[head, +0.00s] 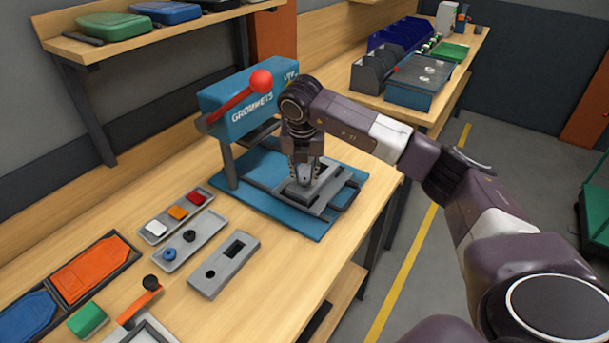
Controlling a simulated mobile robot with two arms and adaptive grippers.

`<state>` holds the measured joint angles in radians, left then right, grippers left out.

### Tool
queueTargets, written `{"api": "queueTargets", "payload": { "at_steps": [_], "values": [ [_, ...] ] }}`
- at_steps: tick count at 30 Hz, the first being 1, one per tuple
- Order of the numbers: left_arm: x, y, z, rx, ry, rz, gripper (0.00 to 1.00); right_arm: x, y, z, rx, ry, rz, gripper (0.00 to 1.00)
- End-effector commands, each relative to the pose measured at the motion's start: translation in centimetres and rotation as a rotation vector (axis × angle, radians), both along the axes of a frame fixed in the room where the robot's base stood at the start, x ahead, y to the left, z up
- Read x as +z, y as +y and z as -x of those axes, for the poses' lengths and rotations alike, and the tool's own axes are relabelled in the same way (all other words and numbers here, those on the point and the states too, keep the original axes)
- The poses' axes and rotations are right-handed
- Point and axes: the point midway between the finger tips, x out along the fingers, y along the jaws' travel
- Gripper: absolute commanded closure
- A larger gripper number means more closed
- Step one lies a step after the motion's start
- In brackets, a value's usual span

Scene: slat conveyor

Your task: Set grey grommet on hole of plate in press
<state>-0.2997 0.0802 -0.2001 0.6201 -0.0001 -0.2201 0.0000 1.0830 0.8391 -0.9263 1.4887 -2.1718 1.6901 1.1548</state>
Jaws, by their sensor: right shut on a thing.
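The blue press (245,105), lettered GROMMETS and with a red ball-ended lever, stands on the bench. A grey plate (322,197) lies on the press's blue base (262,205). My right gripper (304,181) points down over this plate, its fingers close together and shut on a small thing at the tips. That thing is taken as the grey grommet; the fingers mostly hide it. The plate's hole is hidden by the gripper. I cannot tell whether the grommet touches the plate. My left gripper is not in view.
A grey tray (207,236) holds a black and a blue grommet. Beside it lie a tray of coloured pieces (181,212), a grey block with openings (225,264), and a clamp with an orange handle (138,303). Bins (420,80) stand on the back bench.

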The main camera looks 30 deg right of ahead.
Motion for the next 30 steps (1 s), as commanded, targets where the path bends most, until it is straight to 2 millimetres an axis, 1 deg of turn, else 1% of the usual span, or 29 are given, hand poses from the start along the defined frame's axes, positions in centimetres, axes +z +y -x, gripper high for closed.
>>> {"api": "queueTargets", "payload": {
  "at_steps": [27,28,30],
  "values": [
    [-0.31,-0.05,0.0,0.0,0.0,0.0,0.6,-0.21,0.0,0.0,0.0,0.0,0.0,0.87],
    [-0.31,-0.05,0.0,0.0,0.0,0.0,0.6,-0.2,0.0,0.0,0.0,0.0,0.0,0.75],
    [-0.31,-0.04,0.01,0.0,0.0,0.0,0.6,-0.2,0.0,0.0,0.0,0.0,0.0,0.68]
  ]
}}
